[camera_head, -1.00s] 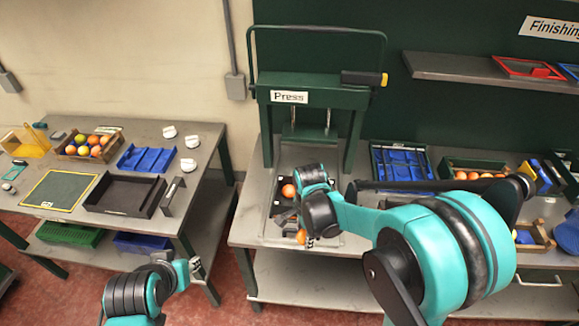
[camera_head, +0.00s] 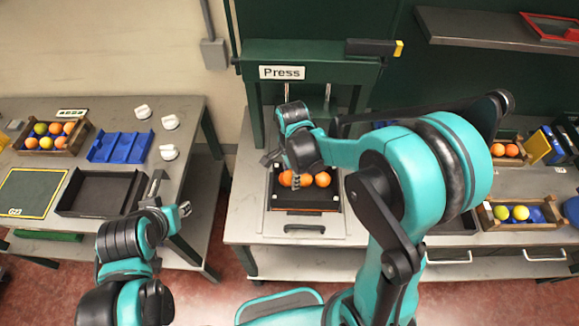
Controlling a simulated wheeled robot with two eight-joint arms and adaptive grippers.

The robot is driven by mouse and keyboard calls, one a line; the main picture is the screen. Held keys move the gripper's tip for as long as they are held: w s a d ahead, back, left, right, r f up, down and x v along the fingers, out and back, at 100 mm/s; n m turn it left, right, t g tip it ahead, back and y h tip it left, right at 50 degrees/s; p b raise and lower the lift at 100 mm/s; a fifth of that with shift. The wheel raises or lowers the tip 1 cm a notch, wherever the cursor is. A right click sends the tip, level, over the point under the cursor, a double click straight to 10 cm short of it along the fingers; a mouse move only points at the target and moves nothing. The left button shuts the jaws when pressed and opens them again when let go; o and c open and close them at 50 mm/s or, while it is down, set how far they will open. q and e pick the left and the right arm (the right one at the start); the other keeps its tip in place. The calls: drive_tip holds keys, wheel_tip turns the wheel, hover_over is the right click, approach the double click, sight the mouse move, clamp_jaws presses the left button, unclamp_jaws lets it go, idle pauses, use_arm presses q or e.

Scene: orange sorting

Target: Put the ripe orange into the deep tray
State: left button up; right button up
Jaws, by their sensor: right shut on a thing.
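My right gripper (camera_head: 285,168) reaches down over a black tray (camera_head: 306,203) below the press. It is shut on an orange (camera_head: 286,178) at the tray. Its fingers partly hide that fruit. Another orange (camera_head: 322,180) lies in the tray to the right, with more orange skin showing between them. An empty black tray with raised walls (camera_head: 98,212) stands on the left table. I cannot tell which of the two is the deep tray. My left gripper (camera_head: 180,212) is by the left table's right edge, apart from the fruit. Its fingers are too small to read.
The green press frame (camera_head: 262,128) stands over the tray. A wooden crate of oranges and yellowish fruit (camera_head: 28,151), a blue tray (camera_head: 120,147) and white knobs (camera_head: 170,122) are on the left table. A crate with greenish-yellow fruit (camera_head: 545,222) is at right. A gap separates the tables.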

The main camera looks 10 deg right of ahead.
drive_tip(key=f+b, duration=0.2)
drive_tip(key=f, duration=0.1)
drive_tip(key=f+b, duration=0.2)
drive_tip(key=f, duration=0.1)
drive_tip(key=s+f+b, duration=0.1)
drive_tip(key=f+b, duration=0.1)
drive_tip(key=b, duration=0.1)
drive_tip(key=shift+f, duration=0.4)
drive_tip(key=shift+c, duration=0.3)
drive_tip(key=shift+w+f+b, duration=0.2)
drive_tip(key=shift+f+b, duration=0.3)
drive_tip(key=shift+f, duration=0.05)
drive_tip(key=shift+w+f+b, duration=0.2)
drive_tip(key=shift+f+b, duration=0.25)
drive_tip(key=shift+f, duration=0.1)
drive_tip(key=shift+c, duration=1)
drive_tip(key=shift+w+f+b, duration=0.15)
drive_tip(key=shift+f+b, duration=0.2)
drive_tip(key=shift+f, duration=0.1)
clamp_jaws()
drive_tip(key=shift+r, duration=0.1)
drive_tip(key=o, duration=2.1)
unclamp_jaws()
